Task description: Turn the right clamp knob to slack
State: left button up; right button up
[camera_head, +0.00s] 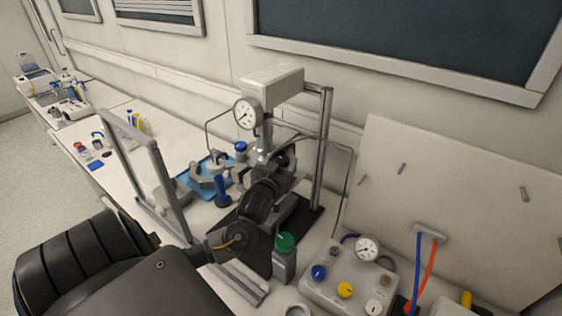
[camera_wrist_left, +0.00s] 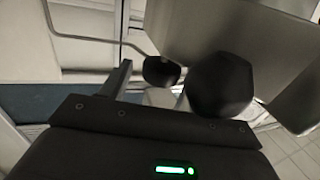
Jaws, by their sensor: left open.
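The pressure reactor stands on a dark base plate (camera_head: 292,222), with a pale head housing (camera_head: 272,86) on a metal post and a round gauge (camera_head: 246,113). My left gripper (camera_head: 284,160) is at the reactor's front, just below the housing, and hides much of the vessel and clamp. It is open. In the left wrist view, two dark rounded shapes, a nearer one (camera_wrist_left: 220,85) and a smaller one (camera_wrist_left: 161,70), show beyond the gripper body. I cannot tell for sure which is the right clamp knob, or whether the jaws touch it. My right gripper is not in view.
A blue tray (camera_head: 187,181) with grey curved parts lies left of the reactor, behind a grey upright frame (camera_head: 157,173). A green-capped bottle (camera_head: 284,258) stands close in front. A control box (camera_head: 333,290) with coloured knobs and a gauge is at right. A pale panel stands behind it.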

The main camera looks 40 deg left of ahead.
pick_arm(q)
jog(key=c, duration=1)
jog(key=shift+o, duration=0.2)
